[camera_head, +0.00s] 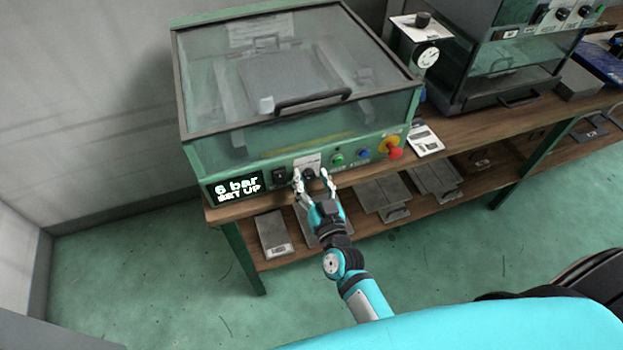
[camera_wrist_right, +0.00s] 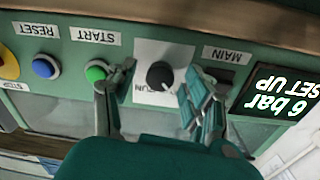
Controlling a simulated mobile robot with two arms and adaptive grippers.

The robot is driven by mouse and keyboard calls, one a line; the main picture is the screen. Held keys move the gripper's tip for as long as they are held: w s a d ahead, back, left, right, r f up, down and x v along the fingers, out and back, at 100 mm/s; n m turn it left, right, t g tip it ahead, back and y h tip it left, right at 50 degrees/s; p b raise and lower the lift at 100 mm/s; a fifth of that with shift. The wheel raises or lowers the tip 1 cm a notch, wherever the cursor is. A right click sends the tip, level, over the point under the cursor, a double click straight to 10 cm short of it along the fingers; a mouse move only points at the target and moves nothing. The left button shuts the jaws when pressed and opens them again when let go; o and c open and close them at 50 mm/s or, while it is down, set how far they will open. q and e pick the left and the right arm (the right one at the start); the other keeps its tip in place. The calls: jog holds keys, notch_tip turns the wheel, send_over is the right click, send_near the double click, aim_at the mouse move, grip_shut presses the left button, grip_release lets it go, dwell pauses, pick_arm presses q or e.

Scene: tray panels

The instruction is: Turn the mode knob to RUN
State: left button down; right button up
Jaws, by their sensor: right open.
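The mode knob (camera_wrist_right: 160,76) is a black round knob on a white label plate, seen upside down in the right wrist view. The letters "UN" show on the plate below it; the rest of that word is hidden by my gripper. My right gripper (camera_wrist_right: 152,98) is open, with one finger on each side of the knob and visible gaps to it. In the head view my right gripper (camera_head: 312,176) is at the front panel of the green machine (camera_head: 225,168), in front of the knob (camera_head: 309,173). The display (camera_head: 236,187) reads "6 bar SET UP". My left gripper is out of view.
A green START button (camera_wrist_right: 96,72), a blue RESET button (camera_wrist_right: 46,67) and a red stop button (camera_head: 395,153) share the panel. The MAIN switch (camera_head: 279,175) is close beside the knob. A glass lid (camera_head: 290,70) with a dark handle covers the machine.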

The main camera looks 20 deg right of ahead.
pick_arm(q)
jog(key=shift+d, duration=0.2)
pick_arm(e)
jog(key=shift+c, duration=1)
grip_shut()
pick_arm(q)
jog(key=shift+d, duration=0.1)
